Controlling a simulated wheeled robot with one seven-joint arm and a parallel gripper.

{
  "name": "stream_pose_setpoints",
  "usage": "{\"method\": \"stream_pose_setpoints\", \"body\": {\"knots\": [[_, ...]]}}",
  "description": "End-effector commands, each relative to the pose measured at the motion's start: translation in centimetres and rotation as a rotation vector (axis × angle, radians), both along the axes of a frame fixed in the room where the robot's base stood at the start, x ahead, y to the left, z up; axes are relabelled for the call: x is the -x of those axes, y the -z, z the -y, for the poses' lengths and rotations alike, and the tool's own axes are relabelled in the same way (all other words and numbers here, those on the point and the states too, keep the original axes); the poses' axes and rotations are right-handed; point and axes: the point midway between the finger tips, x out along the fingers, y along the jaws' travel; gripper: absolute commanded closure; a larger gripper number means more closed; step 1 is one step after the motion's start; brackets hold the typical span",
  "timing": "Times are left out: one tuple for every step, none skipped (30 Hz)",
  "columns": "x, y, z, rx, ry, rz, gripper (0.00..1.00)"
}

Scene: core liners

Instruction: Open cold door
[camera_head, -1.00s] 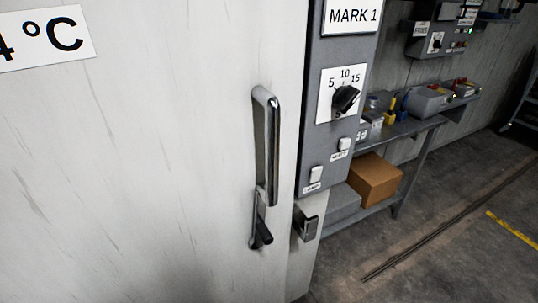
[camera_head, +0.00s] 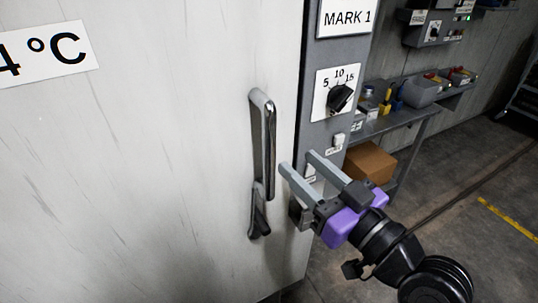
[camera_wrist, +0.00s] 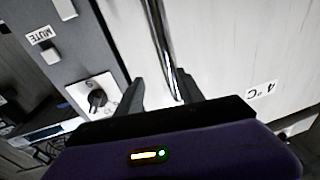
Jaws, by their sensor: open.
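The cold door (camera_head: 150,170) is a large pale panel with a "4 °C" sign (camera_head: 45,55); it looks shut. Its vertical metal handle (camera_head: 268,150) stands near the right edge, with a dark lever (camera_head: 260,222) at its lower end. My gripper (camera_head: 297,160) is open and empty, just right of the handle in the head view, pointing up and left. In the wrist view the handle (camera_wrist: 165,50) runs down between my two fingers (camera_wrist: 160,92); whether they touch it I cannot tell.
A grey control panel (camera_head: 342,55) with a black dial (camera_head: 340,97) and white buttons stands right beside the door. Behind it are a workbench (camera_head: 405,120) with small items and a cardboard box (camera_head: 369,162). The floor at right is open.

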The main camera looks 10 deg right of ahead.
Motion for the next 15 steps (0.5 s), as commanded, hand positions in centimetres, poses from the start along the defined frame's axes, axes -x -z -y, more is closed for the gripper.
{"method": "stream_pose_setpoints", "body": {"knots": [[0.2,0.9,-0.5,0.018,-0.024,-0.023,0.55],[0.4,1.2,-0.8,0.030,-0.039,-0.032,0.55],[0.6,1.6,-1.1,0.042,-0.053,-0.041,0.55],[0.6,1.8,-1.3,0.052,-0.060,-0.046,0.55],[0.6,1.9,-1.4,0.060,-0.064,-0.049,0.55],[0.5,2.1,-1.6,0.071,-0.068,-0.051,0.55],[0.4,2.1,-1.7,0.074,-0.067,-0.049,0.55],[0.1,2.0,-1.8,0.075,-0.067,-0.048,0.55],[-0.2,1.9,-2.0,0.074,-0.067,-0.047,0.55],[-0.6,1.9,-2.2,0.074,-0.067,-0.047,0.55],[-0.9,1.9,-2.5,0.075,-0.067,-0.048,0.55],[-1.5,1.9,-2.8,0.074,-0.068,-0.047,0.55],[-1.9,1.9,-3.0,0.073,-0.067,-0.048,0.55],[-2.3,1.9,-3.2,0.073,-0.067,-0.048,0.55],[-2.9,1.9,-3.5,0.074,-0.066,-0.047,0.55]]}}
